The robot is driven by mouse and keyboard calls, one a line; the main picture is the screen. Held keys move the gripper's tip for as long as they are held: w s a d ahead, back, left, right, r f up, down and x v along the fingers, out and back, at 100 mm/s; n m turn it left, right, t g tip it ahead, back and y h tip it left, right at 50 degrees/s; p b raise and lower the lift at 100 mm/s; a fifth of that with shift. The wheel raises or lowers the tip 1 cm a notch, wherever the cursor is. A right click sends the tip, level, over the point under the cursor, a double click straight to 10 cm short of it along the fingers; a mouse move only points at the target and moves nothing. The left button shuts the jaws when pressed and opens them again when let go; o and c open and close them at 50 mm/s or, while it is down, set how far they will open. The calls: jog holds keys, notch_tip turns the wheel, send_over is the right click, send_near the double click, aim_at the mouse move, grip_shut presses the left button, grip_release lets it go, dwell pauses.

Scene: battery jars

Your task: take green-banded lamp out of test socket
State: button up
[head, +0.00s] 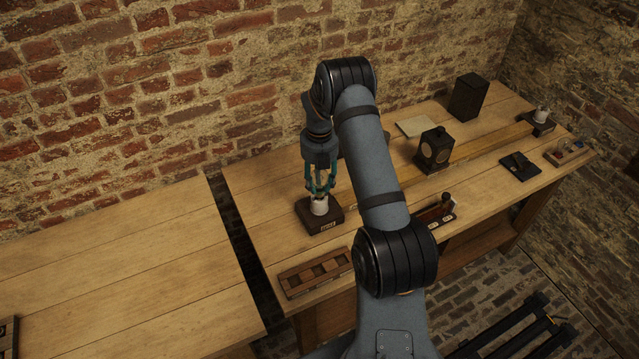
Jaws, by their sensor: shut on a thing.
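The test socket is a small white holder (320,206) on a dark wooden block (311,219) with a pale label, near the left end of the right-hand bench. My gripper (319,193) points straight down over it, its teal fingers closed together just above or at the white holder. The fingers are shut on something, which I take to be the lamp. The lamp and its green band are too small and too covered by the fingers to make out. I cannot tell whether it is still seated in the socket.
A compartmented wooden tray (316,275) lies in front of the socket. My arm hides part of the bench. Further right stand a dark box with a round face (434,150), a tall black box (468,96) and a second white holder (541,114). The left bench (110,270) is mostly bare.

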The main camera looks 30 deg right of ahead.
aim_at(319, 172)
jog(key=shift+r+p, duration=1.9)
jog(key=shift+r, duration=0.65)
